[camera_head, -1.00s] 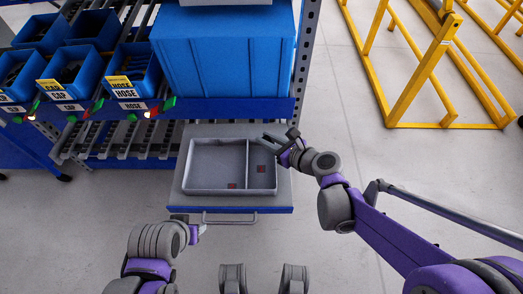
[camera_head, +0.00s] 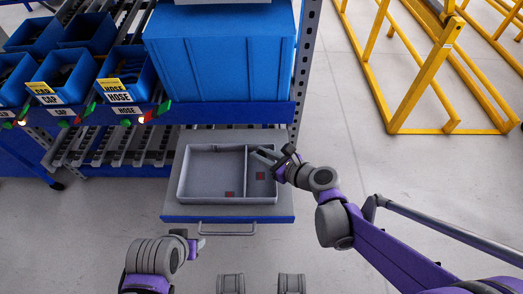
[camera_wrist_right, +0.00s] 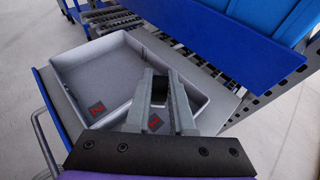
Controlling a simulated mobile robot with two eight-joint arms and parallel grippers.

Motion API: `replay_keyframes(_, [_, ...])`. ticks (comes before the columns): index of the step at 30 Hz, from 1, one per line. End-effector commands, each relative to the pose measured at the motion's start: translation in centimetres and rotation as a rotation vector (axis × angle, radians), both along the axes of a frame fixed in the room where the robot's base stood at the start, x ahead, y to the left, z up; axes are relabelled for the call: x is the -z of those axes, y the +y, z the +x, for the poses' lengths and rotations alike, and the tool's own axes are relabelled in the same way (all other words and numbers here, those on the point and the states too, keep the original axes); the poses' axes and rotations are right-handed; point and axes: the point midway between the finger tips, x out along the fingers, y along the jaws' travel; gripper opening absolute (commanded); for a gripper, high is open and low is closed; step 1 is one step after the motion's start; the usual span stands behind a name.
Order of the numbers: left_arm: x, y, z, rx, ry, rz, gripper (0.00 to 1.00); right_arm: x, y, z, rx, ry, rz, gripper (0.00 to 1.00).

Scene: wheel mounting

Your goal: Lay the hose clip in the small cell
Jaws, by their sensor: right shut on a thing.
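A grey two-cell tray (camera_head: 182,190) sits on a pulled-out drawer shelf. Its small cell (camera_head: 260,190) is on the right, with a red marker on its floor; the large cell is on the left. My right gripper (camera_head: 264,154) is over the back part of the small cell. In the right wrist view, the gripper (camera_wrist_right: 160,75) is shut on a small dark thing, the hose clip (camera_wrist_right: 162,84), mostly hidden between the fingers. My left gripper (camera_head: 198,244) is low, in front of the drawer; its jaws are too unclear to read.
Blue bins (camera_head: 127,72) labelled HOSE and CAP stand on the rack at left. A large blue box (camera_head: 222,60) is behind the tray. A rack upright (camera_head: 304,70) rises close behind my right gripper. Yellow frames (camera_head: 415,85) stand at right; floor between is clear.

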Motion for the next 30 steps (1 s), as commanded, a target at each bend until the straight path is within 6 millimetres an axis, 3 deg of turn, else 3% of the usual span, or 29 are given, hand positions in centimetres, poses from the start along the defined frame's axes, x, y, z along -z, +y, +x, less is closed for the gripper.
replay_keyframes(16, [4.7, 0.0, 0.8, 0.0, 0.008, 0.0, 0.5, 5.8, 0.0, 0.0, 0.0, -0.001, 0.001, 0.0])
replay_keyframes(30, [5.0, 0.0, 0.9, 0.0, 0.007, 0.0, 0.5, 8.4, 0.0, 0.0, 0.0, 0.0, 0.0, 0.0])
